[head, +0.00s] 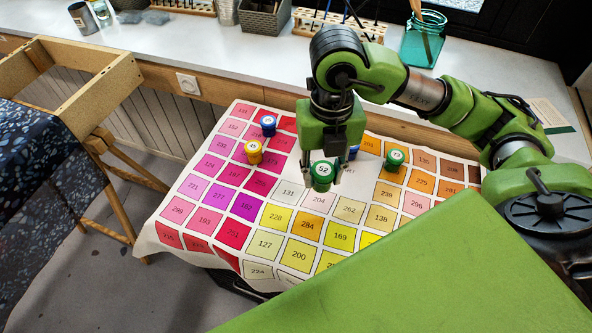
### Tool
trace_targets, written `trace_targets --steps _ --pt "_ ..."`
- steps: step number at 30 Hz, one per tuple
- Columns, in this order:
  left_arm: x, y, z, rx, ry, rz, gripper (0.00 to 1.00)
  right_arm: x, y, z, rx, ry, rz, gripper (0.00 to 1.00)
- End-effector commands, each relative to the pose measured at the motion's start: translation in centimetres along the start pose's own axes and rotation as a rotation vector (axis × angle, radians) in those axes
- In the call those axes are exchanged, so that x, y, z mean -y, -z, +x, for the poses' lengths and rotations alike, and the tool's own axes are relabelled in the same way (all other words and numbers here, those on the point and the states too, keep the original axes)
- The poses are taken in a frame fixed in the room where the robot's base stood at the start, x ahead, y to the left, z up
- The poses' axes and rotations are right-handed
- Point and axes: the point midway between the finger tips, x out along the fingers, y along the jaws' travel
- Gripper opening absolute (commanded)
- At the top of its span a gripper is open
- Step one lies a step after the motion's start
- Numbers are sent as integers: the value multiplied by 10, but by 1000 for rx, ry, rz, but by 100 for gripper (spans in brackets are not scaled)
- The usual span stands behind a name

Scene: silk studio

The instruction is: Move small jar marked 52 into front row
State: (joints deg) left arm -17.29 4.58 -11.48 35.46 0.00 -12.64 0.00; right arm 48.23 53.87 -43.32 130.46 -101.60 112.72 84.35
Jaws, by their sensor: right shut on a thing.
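The small green jar marked 52 (321,177) is between the fingers of my right gripper (324,182), which is shut on it. The jar is roughly upright, its white lid label facing up, over the numbered colour chart (176,242) near squares 131 and 204. I cannot tell whether it touches the chart. My left gripper is out of view.
A yellow jar (253,153) and a blue jar (268,125) stand left on the chart. Another green jar (395,158) stands right. A blue jar (354,152) is partly hidden behind my right gripper. The chart's nearer yellow squares show no jars.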

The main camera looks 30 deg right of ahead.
Motion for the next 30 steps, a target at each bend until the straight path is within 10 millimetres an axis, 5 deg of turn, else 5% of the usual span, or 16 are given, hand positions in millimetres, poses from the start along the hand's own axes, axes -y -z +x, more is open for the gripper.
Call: trace_targets --steps 11,23,30 --pt "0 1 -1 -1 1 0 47 3 -6 3 0 2 298 8" --pt "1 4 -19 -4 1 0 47 -20 -89 40 -2 3 302 8" --pt "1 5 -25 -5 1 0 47 -29 -122 84 -1 5 300 8"
